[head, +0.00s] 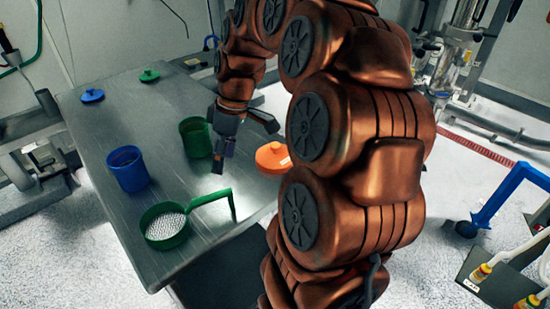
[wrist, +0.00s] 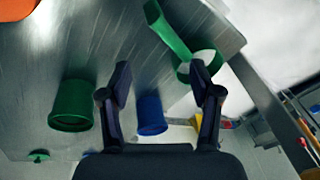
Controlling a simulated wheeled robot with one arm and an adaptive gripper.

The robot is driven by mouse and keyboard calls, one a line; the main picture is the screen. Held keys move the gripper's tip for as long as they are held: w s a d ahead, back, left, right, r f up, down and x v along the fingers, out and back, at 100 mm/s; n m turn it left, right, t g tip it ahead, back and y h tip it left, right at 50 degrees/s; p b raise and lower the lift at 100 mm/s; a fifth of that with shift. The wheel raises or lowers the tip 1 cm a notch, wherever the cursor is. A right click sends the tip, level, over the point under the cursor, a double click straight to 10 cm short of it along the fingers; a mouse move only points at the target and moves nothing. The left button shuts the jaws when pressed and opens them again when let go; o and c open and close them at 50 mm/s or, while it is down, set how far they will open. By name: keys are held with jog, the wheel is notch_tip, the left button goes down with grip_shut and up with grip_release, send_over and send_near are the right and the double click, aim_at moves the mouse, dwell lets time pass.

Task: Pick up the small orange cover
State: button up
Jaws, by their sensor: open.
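The orange cover (head: 273,157) is a round, flat lid with a raised knob. It lies on the metal table near the right edge, close to my arm, which stands just to its right in the head view. In the wrist view only part of the orange cover (wrist: 14,8) shows at the top left corner, outside the jaws. My gripper (head: 246,149) is open and empty above the table, to the left of the cover. In the wrist view its two fingers (wrist: 160,70) stand apart with nothing between them.
A green cup (head: 196,138), a blue cup (head: 128,170) and a green sifter (head: 166,226) with a long handle stand on the table (head: 110,130). A blue lid (head: 92,95) and a green lid (head: 149,76) lie at the back. The table between them is clear.

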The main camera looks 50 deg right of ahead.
jog(key=w+d+f+n+t+b, duration=0.1)
jog(key=w+d+f, duration=0.1)
jog(key=d, duration=1.1)
jog(key=t, duration=0.2)
send_over(276, 145)
jog(key=s+d, duration=0.2)
jog(key=shift+s+f+n+b, duration=0.1)
jog(key=shift+f+n+b, duration=0.25)
jog(key=shift+f, duration=0.4)
jog(key=shift+p+x, duration=1.3)
jog(key=shift+x, duration=2.55)
jog(key=shift+s+g, duration=0.15)
jog(key=shift+g, duration=0.15)
grip_shut()
